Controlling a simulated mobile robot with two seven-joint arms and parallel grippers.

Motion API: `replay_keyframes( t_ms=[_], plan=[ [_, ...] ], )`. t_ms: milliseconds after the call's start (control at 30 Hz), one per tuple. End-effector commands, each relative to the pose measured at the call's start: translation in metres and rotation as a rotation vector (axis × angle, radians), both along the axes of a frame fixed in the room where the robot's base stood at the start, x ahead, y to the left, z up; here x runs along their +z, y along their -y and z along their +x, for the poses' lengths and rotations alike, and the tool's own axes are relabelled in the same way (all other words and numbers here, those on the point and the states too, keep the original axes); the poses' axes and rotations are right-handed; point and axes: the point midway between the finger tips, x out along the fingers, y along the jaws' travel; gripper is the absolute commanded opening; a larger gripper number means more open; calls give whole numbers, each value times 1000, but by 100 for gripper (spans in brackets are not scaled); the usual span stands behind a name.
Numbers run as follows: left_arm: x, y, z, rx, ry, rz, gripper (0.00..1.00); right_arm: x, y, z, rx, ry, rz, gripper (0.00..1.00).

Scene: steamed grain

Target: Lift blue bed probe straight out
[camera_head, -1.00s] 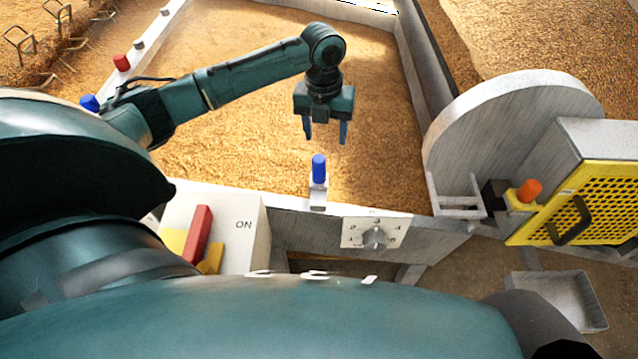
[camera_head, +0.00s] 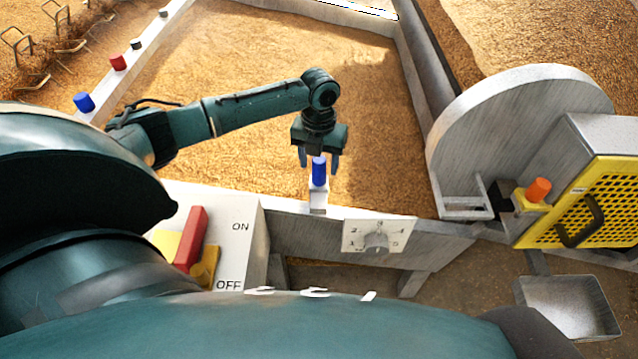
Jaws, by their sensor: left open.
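The blue bed probe (camera_head: 319,173) stands upright in a small pale holder (camera_head: 318,198) on the front rim of the grain bed (camera_head: 240,60). My left gripper (camera_head: 318,164) points down at the probe with its fingers open. The fingertips appear on either side of the probe's upper part, with a gap visible. Whether they touch it cannot be told. My right gripper is not in view.
A control box with a red lever (camera_head: 191,238) stands at front left, and a dial plate (camera_head: 378,238) is right of the probe. A yellow guard (camera_head: 580,205) with an orange knob (camera_head: 539,188) is at right. Blue (camera_head: 84,102) and red (camera_head: 118,62) knobs sit on the left rim.

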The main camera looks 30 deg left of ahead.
Motion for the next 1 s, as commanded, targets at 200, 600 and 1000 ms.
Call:
replay_keyframes(
  t_ms=[200, 600, 1000],
  plan=[
    [-23, -1, 0, 0, -1, 2, 55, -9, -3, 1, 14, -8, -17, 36],
    [-21, 0, 0, 0, 1, 1, 35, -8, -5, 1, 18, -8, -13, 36],
    [-21, 0, 0, 0, 1, 1, 2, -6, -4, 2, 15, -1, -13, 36]
  ],
)
